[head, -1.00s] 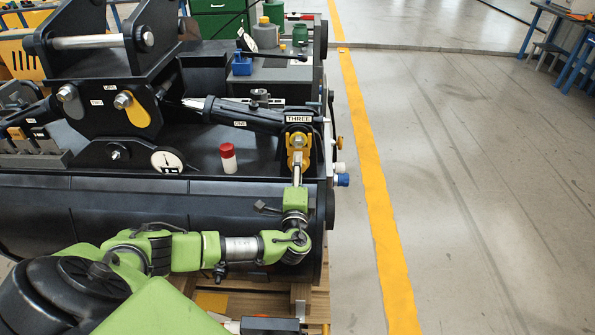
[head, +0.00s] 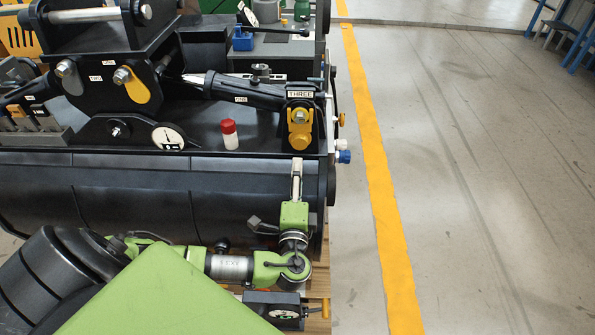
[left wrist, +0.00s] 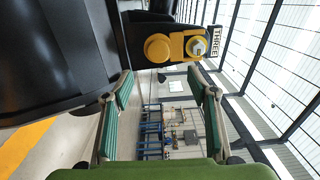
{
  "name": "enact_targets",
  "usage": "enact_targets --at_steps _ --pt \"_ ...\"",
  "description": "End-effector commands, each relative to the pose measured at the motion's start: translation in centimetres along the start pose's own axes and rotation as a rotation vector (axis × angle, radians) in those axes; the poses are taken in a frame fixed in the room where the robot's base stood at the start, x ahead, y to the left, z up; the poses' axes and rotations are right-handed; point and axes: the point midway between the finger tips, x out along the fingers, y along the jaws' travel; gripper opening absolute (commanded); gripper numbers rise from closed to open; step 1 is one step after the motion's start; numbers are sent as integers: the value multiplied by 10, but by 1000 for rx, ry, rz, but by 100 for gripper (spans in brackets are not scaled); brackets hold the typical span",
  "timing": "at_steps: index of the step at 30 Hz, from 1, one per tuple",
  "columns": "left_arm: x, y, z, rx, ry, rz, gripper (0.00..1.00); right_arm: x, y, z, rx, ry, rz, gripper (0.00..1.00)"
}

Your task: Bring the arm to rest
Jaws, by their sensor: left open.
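My left gripper (head: 297,164) is open and empty, just in front of the yellow coupler part (head: 299,130) under the THREE label (head: 300,94). There is a visible gap between them. In the left wrist view the two green-padded fingers (left wrist: 163,88) stand apart with nothing between them. The yellow coupler part also shows in that view (left wrist: 158,47), beyond the fingertips. My left arm reaches in from the lower left, low in front of the black drum-like body (head: 120,195). My right gripper is not in view.
A white bottle with a red cap (head: 229,135) stands on the black machine deck. A blue block (head: 242,40) sits behind it. White and blue caps (head: 343,156) stick out on the machine's right side. The floor right of the yellow line (head: 372,160) is clear.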

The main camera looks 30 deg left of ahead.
Motion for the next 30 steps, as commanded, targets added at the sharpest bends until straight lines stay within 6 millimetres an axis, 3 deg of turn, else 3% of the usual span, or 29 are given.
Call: enact_targets --at_steps 13,17,20,24,27,30 --pt "0 0 0 -1 0 1 53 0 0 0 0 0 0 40" --pt "-11 12 0 -42 -23 68 53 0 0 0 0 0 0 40" --pt "-40 37 1 -139 -83 236 53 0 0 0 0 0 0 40" --pt "-112 83 6 -346 -212 603 53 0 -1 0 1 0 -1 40" --pt "-160 100 9 -473 -284 817 53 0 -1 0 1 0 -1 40" --pt "-194 106 12 -567 -331 964 53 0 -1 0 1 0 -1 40"
